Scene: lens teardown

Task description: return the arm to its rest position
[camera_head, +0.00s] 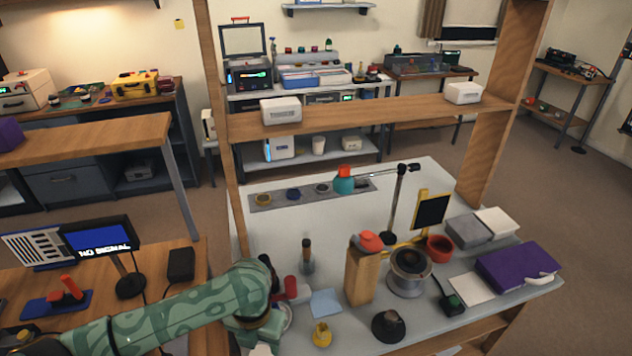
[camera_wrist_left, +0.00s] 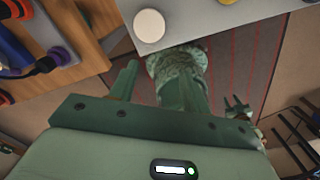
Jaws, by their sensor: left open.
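My left arm, green with a wavy pattern, comes in from the lower left of the head view and reaches the near left edge of the pale workbench (camera_head: 421,182). Its hand (camera_head: 258,333) points down there, partly cut off by the bottom of the picture.
Near the left hand are a red-and-white item (camera_head: 292,288), a blue pad (camera_head: 325,303), a yellow piece (camera_head: 321,335) and a wooden block (camera_head: 360,275). A wooden post (camera_head: 222,130) rises behind. A screen reading NO SIGNAL (camera_head: 98,240) stands left, behind the arm.

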